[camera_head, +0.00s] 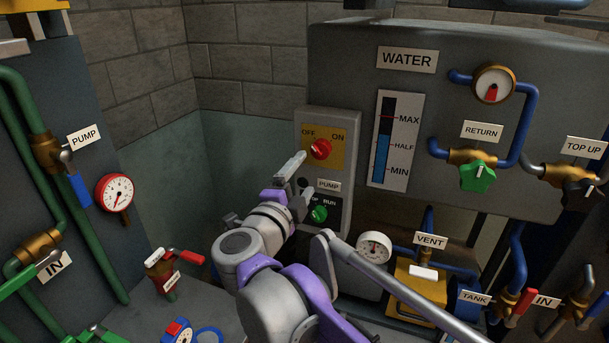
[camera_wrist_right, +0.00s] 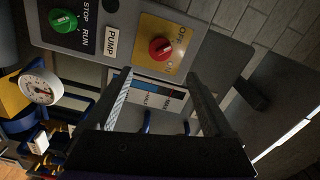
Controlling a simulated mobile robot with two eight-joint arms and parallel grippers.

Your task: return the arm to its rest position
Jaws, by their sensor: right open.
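My right arm reaches up from the bottom of the head view, and its gripper (camera_head: 292,168) is in front of the left side of the pump control box (camera_head: 342,215). In the right wrist view the two fingers of the gripper (camera_wrist_right: 160,75) are wide apart with nothing held between them. The red OFF/ON knob (camera_head: 320,149) on its yellow plate is just beyond the fingers; it also shows in the wrist view (camera_wrist_right: 161,48). The green STOP/RUN knob (camera_head: 319,214) is below it, and part of its plate is hidden by my wrist. My left gripper is not seen.
The grey water tank (camera_head: 460,135) with its gauge (camera_head: 395,140) and green return valve (camera_head: 477,176) stands to the right. A yellow pump (camera_head: 420,290) and round dial (camera_head: 374,247) are low right. Green pipes and a red-handled valve (camera_head: 160,262) are left. The wall corner behind is bare.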

